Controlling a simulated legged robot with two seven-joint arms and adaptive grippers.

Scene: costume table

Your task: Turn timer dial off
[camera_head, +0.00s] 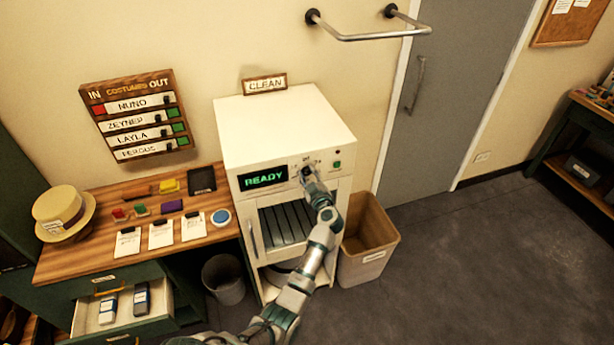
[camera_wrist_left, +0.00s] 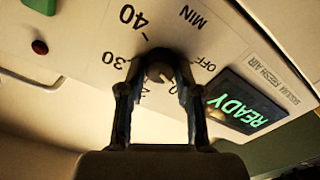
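The timer dial (camera_wrist_left: 160,72) is a small dark knob on the front panel of the white cabinet (camera_head: 282,128). Printed numbers and OFF ring it, with 40, 30 and OFF readable in the left wrist view. My left gripper (camera_head: 307,174) is at the dial, and in the left wrist view its two fingers (camera_wrist_left: 160,80) close in on the knob from both sides. The fingers hide part of the knob and some numbers, so I cannot tell where it points. The green display (camera_head: 263,179) reads READY. My right gripper is not in view.
A handle (camera_head: 252,238) is on the slatted door below. A tan bin (camera_head: 366,243) stands right of the cabinet, and a wooden counter (camera_head: 85,259) with clipboards and a hat is left.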

